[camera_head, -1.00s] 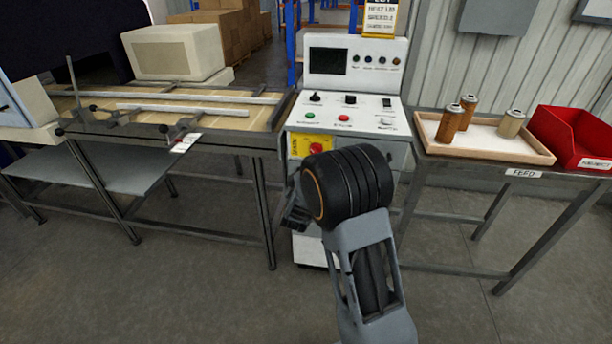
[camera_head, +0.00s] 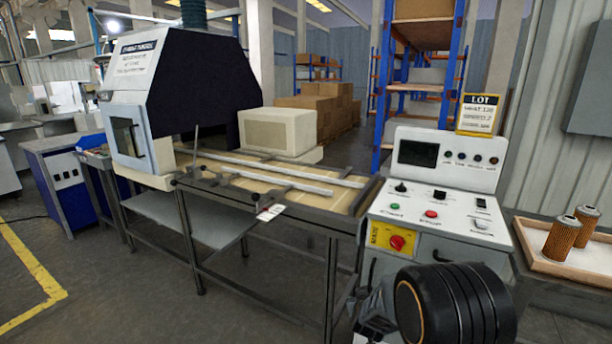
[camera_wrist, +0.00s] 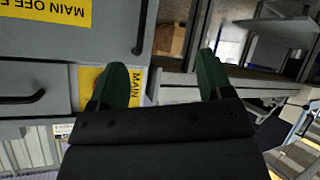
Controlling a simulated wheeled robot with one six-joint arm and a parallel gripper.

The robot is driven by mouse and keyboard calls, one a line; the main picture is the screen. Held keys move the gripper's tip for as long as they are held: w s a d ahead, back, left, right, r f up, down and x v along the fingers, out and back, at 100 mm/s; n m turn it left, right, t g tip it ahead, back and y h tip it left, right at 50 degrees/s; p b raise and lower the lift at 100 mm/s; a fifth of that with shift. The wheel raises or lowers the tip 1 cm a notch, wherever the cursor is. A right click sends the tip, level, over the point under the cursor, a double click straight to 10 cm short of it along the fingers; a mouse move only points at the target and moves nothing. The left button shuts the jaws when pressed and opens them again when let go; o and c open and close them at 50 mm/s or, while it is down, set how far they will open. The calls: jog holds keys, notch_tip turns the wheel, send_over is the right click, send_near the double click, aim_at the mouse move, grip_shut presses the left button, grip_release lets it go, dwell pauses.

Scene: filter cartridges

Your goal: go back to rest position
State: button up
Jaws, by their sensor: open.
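My gripper (camera_wrist: 162,85) shows in the wrist view with its two green-padded fingers spread wide apart and nothing between them. Beyond the fingers are grey cabinet panels and yellow labels, seen turned on their side. In the head view a black rounded joint of my arm is at the bottom right, in front of the control console (camera_head: 440,200). The fingers are not clearly visible in the head view.
A conveyor table (camera_head: 335,195) with rails stands left of the console, with a beige box-shaped unit (camera_head: 277,133) behind it. At the right, a tray (camera_head: 545,262) holds brown filter cartridges (camera_head: 562,238). Open floor (camera_head: 110,300) with a yellow line lies at the left.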

jog(key=s+a+r+m+g+y+p, duration=0.1)
jog(key=s+a+r+g+y+p, duration=0.15)
jog(key=s+r+g, duration=0.4)
jog(key=s+a+r+g+y+p, duration=0.1)
jog(key=s+a+r+p, duration=0.15)
jog(key=s, duration=0.65)
jog(key=s+d+r+p, duration=0.1)
jog(key=s+r+p, duration=0.2)
jog(key=s+r, duration=0.2)
jog(key=s+d+r+p, duration=0.2)
jog(key=s+r+p, duration=0.2)
jog(key=r, duration=0.8)
jog(key=shift+s+m+h, duration=0.3)
jog(key=shift+s+h, duration=0.15)
jog(key=shift+s, duration=0.35)
jog(key=shift+d, duration=0.1)
